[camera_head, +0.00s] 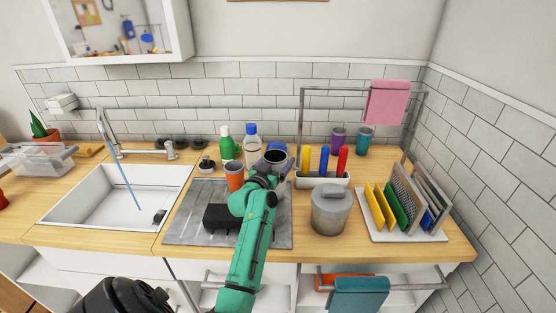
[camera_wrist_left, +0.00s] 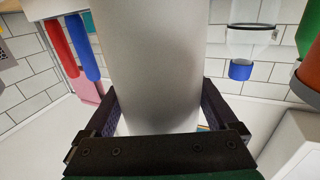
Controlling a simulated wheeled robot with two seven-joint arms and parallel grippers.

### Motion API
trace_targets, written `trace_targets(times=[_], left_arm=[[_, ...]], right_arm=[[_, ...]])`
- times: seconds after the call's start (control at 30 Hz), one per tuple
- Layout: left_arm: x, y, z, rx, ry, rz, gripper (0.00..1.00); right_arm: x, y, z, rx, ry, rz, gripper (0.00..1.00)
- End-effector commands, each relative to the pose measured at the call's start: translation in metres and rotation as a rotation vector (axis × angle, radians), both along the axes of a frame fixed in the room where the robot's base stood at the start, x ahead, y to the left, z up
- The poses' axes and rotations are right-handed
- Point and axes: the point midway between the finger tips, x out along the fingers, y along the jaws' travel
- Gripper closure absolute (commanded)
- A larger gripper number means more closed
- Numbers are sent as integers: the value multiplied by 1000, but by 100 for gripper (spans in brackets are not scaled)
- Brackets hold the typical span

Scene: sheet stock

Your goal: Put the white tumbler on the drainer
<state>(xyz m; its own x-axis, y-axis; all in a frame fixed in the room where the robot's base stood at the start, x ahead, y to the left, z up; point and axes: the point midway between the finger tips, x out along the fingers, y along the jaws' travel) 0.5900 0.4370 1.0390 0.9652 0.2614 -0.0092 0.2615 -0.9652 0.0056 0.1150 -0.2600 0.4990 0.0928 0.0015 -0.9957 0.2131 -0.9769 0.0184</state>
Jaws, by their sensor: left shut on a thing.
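The white tumbler (camera_wrist_left: 160,70) fills the middle of the left wrist view, between the two dark fingers of my left gripper (camera_wrist_left: 160,115). My left gripper (camera_head: 270,172) is shut on it. My right gripper is not in view.
An orange cup (camera_head: 234,175), a green bottle (camera_head: 227,143) and a blue-capped bottle (camera_head: 251,143) stand left of the gripper. A holder with coloured sticks (camera_head: 322,181), a lidded grey pot (camera_head: 331,211) and a plate rack (camera_head: 403,231) stand right. The sink (camera_head: 90,205) is left.

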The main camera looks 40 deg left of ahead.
Motion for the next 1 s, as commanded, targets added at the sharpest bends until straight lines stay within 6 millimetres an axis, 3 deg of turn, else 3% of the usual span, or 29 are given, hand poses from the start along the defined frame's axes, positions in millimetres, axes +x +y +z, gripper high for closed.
trace_targets(times=[0.2,0.23,0.27,0.63,1.0], left_arm=[[0,0,-1,1,-2,0,100],[0,0,-2,0,0,-1,4],[0,0,-2,0,0,-1,0],[-7,-2,-1,0,1,-1,0],[-74,-20,-2,1,2,-1,0]], right_arm=[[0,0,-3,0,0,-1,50],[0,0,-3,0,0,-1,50],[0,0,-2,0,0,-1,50],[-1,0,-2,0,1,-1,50],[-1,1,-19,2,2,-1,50]])
